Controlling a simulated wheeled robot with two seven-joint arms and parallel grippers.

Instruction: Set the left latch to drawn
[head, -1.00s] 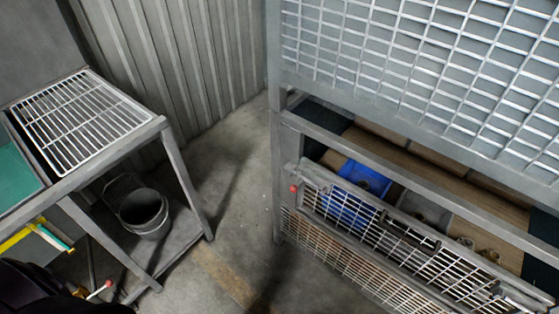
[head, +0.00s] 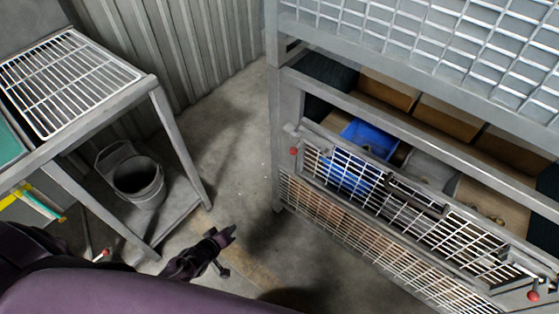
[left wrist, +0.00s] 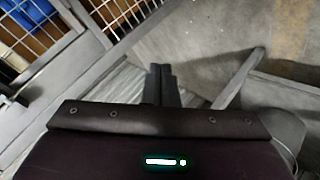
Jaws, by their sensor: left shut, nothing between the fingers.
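The left latch, with a red knob (head: 294,151), sits at the upper left corner of the wire-mesh front panel (head: 350,187), beside the cabinet's grey post. The knob is small, and I cannot tell the bolt's position. My left gripper (head: 231,234) is shut and empty over the floor, left of and below the latch, clear of it. In the left wrist view, its two dark fingers (left wrist: 160,72) lie together. The left latch is not recognisable there. My right gripper is not in view.
Another red knob (head: 533,296) sits at the panel's right end. A blue bin (head: 371,138) stands behind the mesh. On the left, a metal table (head: 150,86) has a bucket (head: 138,183) on its lower shelf. Open concrete floor (head: 235,165) lies between table and cabinet.

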